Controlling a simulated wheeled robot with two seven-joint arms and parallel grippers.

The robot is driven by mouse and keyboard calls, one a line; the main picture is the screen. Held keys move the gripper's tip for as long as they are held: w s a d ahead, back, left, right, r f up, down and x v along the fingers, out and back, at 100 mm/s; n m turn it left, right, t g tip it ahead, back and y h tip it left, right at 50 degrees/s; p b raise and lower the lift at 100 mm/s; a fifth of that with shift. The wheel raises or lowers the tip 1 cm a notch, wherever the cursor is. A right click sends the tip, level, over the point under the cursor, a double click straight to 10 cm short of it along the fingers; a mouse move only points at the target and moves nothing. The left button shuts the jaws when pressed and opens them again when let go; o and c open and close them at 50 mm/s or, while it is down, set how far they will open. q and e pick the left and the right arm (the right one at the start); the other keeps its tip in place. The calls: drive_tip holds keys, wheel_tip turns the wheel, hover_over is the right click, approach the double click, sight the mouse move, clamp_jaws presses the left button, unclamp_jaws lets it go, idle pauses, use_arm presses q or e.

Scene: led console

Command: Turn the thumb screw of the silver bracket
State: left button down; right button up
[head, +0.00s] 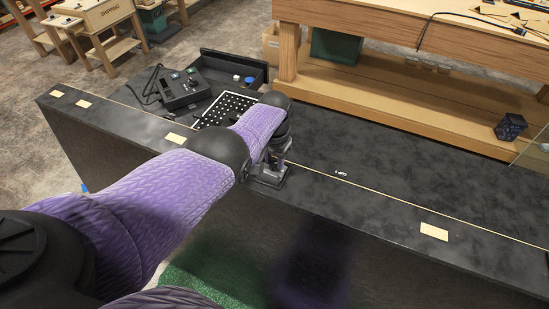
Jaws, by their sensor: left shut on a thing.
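The silver bracket (270,181) stands on the black counter near its front edge, in the middle of the head view. It looks small and dark grey here. My left gripper (273,164) is directly over the bracket, pointing down, and is shut on its thumb screw. The screw is hidden by the gripper and wrist, so its angle cannot be read. My right gripper is not in view.
The black counter (380,195) is mostly clear to the right. A wooden workbench (400,85) stands beyond.

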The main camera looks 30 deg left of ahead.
sight(274, 163)
use_arm(q)
drive_tip(key=shift+w+r+m, duration=0.1)
drive_tip(key=shift+r+m, duration=0.05)
drive_tip(key=shift+m, duration=3.75)
drive_tip(key=c, duration=0.7)
unclamp_jaws()
drive_tip(key=shift+a, duration=0.1)
drive_tip(key=shift+o, duration=0.2)
wheel_tip(274, 163, up, 10)
drive_tip(key=p, duration=0.7)
